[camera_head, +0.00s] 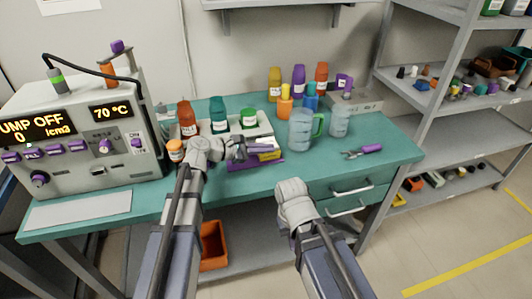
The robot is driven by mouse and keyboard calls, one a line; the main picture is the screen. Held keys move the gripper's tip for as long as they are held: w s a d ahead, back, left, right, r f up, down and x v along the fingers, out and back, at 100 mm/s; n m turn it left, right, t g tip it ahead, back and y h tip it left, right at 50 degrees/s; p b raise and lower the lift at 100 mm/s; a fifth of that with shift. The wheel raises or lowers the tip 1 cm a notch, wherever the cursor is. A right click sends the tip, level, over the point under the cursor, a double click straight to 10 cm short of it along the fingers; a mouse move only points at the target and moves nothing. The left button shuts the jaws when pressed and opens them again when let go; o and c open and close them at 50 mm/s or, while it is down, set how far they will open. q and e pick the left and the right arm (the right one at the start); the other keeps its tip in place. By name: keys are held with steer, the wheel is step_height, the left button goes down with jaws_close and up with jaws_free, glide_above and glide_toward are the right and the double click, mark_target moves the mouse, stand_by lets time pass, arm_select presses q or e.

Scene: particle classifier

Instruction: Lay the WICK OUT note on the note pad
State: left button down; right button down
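My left gripper (240,149) is over the teal bench in front of the white tray, its fingers pointing right. A small yellow piece (269,155) and a purple strip (262,148) show right at its fingertips. A flat purple piece (240,165) lies under the gripper, partly hidden by it. I cannot read any lettering, so I cannot tell which of these is the WICK OUT note or the note pad. Whether the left fingers are closed on anything is unclear. My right gripper (294,205) is lower, in front of the bench's front edge; its fingers are not clearly seen.
A white tray (262,128) holds red, teal and green containers. A clear jug with a green handle (300,128) and a beaker (340,122) stand right of it. Purple-handled pliers (362,152) lie farther right. A pump machine (80,135) fills the left; a pale sheet (80,210) lies before it.

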arm_select(q)
steer(key=shift+f, duration=0.1)
steer(key=c, duration=1.1)
jaws_free()
steer(key=shift+s+a+r, duration=0.1)
steer(key=shift+a+r, duration=0.05)
steer(key=shift+r, duration=0.2)
steer(key=shift+p+v, duration=2.05)
steer(key=shift+v, duration=3.75)
steer(key=shift+f, duration=0.1)
